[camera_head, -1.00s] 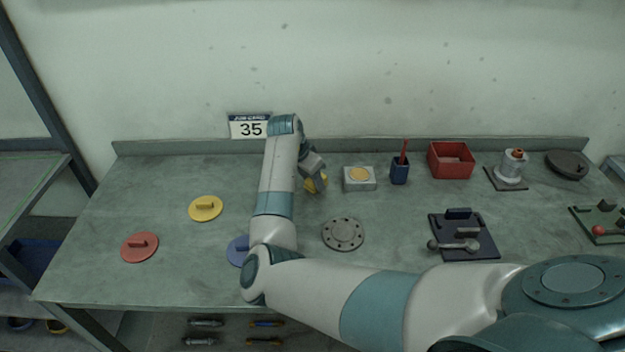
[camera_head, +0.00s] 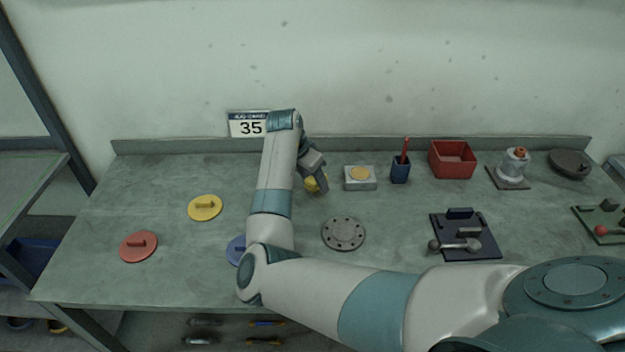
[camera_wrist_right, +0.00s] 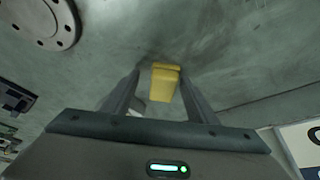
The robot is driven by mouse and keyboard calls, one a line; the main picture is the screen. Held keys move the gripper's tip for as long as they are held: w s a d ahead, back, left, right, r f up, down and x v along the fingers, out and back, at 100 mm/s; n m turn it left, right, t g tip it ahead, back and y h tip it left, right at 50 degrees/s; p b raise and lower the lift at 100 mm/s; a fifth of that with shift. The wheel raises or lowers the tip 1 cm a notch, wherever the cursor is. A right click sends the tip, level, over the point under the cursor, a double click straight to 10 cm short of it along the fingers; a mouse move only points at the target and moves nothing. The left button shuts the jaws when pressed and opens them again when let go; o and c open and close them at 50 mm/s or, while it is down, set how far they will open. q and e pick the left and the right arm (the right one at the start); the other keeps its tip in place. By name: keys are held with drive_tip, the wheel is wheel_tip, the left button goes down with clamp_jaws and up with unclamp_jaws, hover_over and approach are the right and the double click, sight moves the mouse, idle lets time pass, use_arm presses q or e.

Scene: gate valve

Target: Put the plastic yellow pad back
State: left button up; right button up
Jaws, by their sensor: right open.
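A small yellow block-like piece (camera_head: 311,185), which looks like the yellow pad, is at my right gripper (camera_head: 318,178) on the back middle of the table. The gripper partly hides it in the head view. In the right wrist view the yellow piece (camera_wrist_right: 165,82) shows between the two fingers of my open right gripper (camera_wrist_right: 159,77), with a gap at least on its right side. Whether it touches the table is unclear. My left gripper is not in view.
A grey box with a yellow round top (camera_head: 360,178) stands just right of the gripper. A blue cup (camera_head: 400,171), red bin (camera_head: 452,160) and grey flange (camera_head: 343,234) are nearby. Yellow (camera_head: 205,208), red (camera_head: 139,247) and blue (camera_head: 236,250) handled discs lie left.

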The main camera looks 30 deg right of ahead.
drive_tip(key=b+v, duration=0.2)
drive_tip(key=v, duration=0.9)
drive_tip(key=shift+r, duration=0.25)
drive_tip(key=shift+w, duration=0.1)
